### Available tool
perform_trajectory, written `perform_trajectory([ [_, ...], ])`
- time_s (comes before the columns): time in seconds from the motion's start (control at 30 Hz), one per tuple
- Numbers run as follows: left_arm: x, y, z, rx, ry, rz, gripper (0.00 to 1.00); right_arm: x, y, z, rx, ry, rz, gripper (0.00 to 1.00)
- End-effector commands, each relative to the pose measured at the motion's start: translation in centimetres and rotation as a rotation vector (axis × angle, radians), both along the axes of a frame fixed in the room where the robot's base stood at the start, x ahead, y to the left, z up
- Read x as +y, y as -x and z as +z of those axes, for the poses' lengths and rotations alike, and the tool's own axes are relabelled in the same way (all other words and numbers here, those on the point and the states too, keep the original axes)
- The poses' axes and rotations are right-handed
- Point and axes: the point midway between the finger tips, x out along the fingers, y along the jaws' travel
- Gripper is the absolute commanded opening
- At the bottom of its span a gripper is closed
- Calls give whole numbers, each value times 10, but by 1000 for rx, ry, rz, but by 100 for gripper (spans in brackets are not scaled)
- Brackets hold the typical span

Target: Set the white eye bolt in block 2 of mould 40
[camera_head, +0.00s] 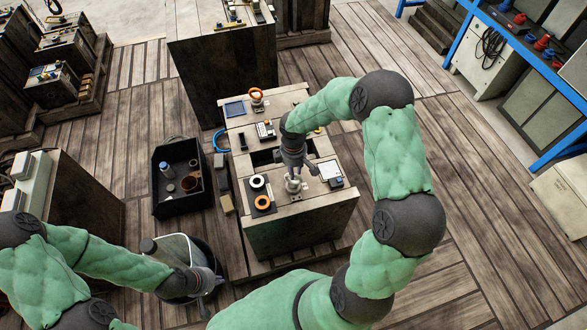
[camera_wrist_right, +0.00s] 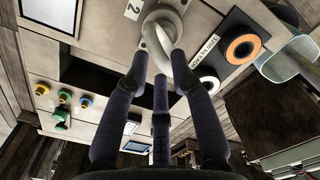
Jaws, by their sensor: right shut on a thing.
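The white eye bolt (camera_head: 293,185) stands on the top of the near mould block (camera_head: 318,203), toward its front. Its pale ring (camera_wrist_right: 162,36) fills the upper middle of the right wrist view, beside a plate marked 2 (camera_wrist_right: 134,8). My right gripper (camera_head: 294,172) comes down from above, its fingers (camera_wrist_right: 160,82) shut on the ring. The shank is hidden, so I cannot tell whether it is seated in the block. My left gripper (camera_head: 209,285) hangs low at the left, over a dark bucket; its fingers are too unclear to judge.
A black mat holds a white ring (camera_head: 257,182) and an orange ring (camera_head: 263,202) left of the bolt. An orange eye bolt (camera_head: 257,95) stands on the far block. A black crate (camera_head: 182,208) and the bucket (camera_head: 216,265) stand on the floor to the left.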

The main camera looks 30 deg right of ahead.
Motion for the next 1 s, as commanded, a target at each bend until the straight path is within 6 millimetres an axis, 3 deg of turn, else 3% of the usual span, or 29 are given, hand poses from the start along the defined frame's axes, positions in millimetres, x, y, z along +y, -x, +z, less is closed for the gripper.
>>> perform_trajectory([
  [0.03,0,0,0,0,0,0,0,-3,-5,4,-14,5,-2,28],
  [0.1,0,0,0,0,0,0,0,-4,-5,4,-14,5,-2,47],
  [0.13,0,0,0,0,0,0,0,-4,-5,4,-14,5,-2,52],
  [0.57,0,0,0,0,0,0,0,-2,-4,9,-11,3,-2,52],
  [1.0,0,0,0,0,0,0,0,-3,-5,88,-14,4,-2,52],
])
